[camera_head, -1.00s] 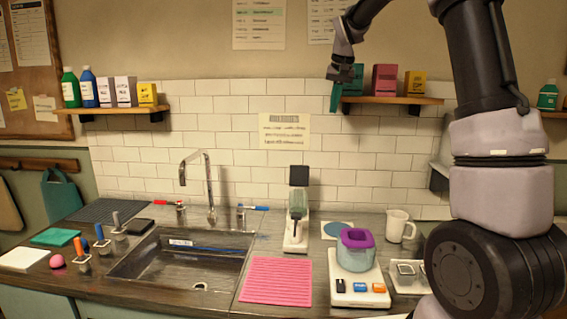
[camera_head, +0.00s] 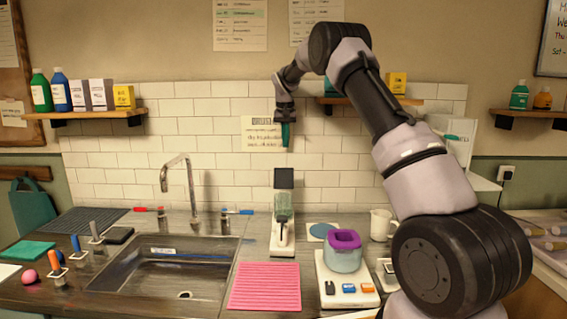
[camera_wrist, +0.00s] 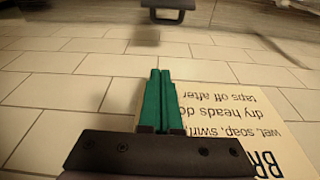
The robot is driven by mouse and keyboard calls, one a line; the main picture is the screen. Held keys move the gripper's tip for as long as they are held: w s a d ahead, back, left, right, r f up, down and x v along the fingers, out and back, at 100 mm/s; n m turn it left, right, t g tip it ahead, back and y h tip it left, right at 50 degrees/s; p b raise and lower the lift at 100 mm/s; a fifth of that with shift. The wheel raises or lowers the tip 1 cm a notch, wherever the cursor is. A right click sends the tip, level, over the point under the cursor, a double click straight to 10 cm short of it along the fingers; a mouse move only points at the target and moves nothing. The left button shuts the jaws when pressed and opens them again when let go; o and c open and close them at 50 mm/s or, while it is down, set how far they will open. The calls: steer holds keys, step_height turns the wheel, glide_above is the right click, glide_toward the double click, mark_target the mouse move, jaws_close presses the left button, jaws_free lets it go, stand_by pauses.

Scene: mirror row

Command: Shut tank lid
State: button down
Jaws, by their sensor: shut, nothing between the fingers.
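A slim white machine (camera_head: 276,240) stands on the counter right of the sink, with a clear greenish tank (camera_head: 284,203). A dark square lid (camera_head: 284,178) stands upright above the tank, so it looks open. My gripper (camera_head: 285,136) hangs pointing down in front of the tiled wall, above the lid and apart from it. Its green fingers (camera_wrist: 159,100) are pressed together in the wrist view, with nothing between them. A dark piece (camera_wrist: 168,12) at the top of the wrist view is probably the lid; most of the machine is cut off there.
A paper notice (camera_head: 262,134) is on the wall behind my gripper. A purple-rimmed container (camera_head: 345,250) sits on a white base right of the machine, near a white mug (camera_head: 381,225). A pink mat (camera_head: 265,287) lies in front. The sink (camera_head: 165,265) is left.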

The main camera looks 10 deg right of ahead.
mark_target(284, 178)
steer(key=x, duration=1)
steer(key=shift+f, duration=0.3)
steer(key=s, duration=0.2)
steer(key=s+a+r, duration=0.1)
steer(key=s, duration=0.1)
steer(key=shift+r, duration=0.1)
steer(key=shift+s+r+t, duration=0.15)
steer(key=shift+s+t, duration=0.1)
steer(key=shift+t, duration=0.05)
